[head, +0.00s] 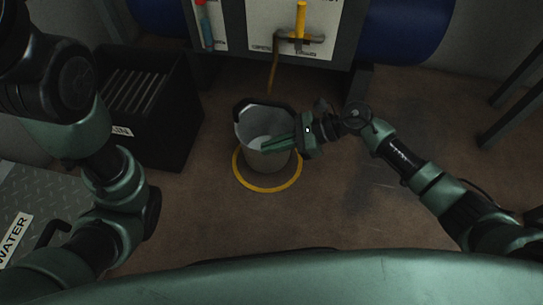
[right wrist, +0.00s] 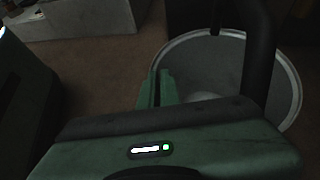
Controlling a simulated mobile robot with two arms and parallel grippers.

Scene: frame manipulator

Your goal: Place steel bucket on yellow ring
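The steel bucket (head: 265,157) is upright at the middle of the head view, grey with a black handle. The yellow ring (head: 267,189) lies on the floor around and under its base; I cannot tell whether the base touches the floor. My right gripper (head: 270,146) reaches in from the right, its green fingers across the bucket's rim. In the right wrist view the fingers (right wrist: 162,88) are close together at the left edge of the bucket (right wrist: 288,92), seemingly pinching its wall. My left arm is at the left; its gripper is out of view.
A black crate (head: 178,140) with slats inside stands left of the bucket. A panel with a yellow lever (head: 300,20) and blue drums (head: 410,28) is behind. A metal plate marked WATER (head: 15,240) is at lower left. The floor to the right is clear.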

